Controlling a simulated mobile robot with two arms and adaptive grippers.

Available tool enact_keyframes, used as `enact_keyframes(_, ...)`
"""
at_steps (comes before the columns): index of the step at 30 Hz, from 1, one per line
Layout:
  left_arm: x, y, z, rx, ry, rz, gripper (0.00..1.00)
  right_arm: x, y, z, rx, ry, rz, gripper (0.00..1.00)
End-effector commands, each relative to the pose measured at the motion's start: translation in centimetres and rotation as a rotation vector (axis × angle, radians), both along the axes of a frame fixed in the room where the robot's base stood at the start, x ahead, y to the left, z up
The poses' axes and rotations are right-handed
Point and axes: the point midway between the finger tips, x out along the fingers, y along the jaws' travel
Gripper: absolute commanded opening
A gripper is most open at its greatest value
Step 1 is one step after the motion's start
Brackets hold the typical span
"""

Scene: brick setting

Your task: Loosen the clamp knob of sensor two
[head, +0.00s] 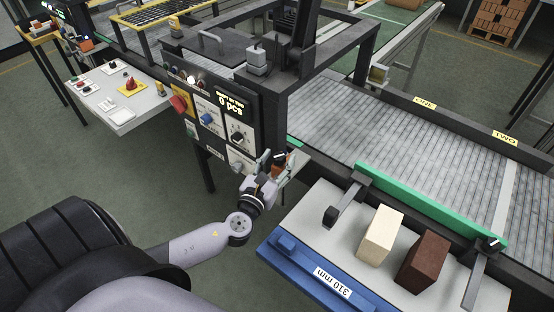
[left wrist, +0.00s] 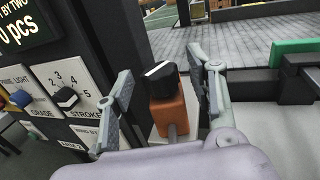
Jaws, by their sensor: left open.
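An orange block, seen as a sensor body (left wrist: 168,118), carries a black knob (left wrist: 160,80) with a white line on top. In the head view the same black knob (head: 280,157) stands beside the control panel, at the conveyor's near edge. No number is readable on it. My left gripper (head: 268,170) is open there, its fingers on either side of the orange block. In the left wrist view the knob stands between the open fingers (left wrist: 163,72), with a gap visible to the left finger; contact at the right finger is unclear. My right gripper is not in view.
The control panel (head: 222,120) with knobs stands close left of the gripper. A green guide rail (head: 430,203) edges the roller conveyor (head: 400,135). A cream brick (head: 380,236) and a brown brick (head: 423,262) stand on the grey table with a blue front (head: 300,262).

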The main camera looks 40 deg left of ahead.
Motion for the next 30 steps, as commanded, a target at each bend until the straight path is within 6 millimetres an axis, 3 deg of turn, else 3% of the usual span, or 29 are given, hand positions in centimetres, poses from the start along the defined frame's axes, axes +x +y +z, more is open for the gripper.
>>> enact_keyframes(6,-0.02,-0.02,-0.03,0.000,0.000,0.000,0.49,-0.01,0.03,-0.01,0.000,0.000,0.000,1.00)
enact_keyframes(27,-0.05,-0.02,-0.02,0.000,0.000,0.000,0.03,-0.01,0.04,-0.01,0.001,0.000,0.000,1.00)
enact_keyframes(30,-0.05,-0.02,-0.01,0.000,0.000,0.001,0.02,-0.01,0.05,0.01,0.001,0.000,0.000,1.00)
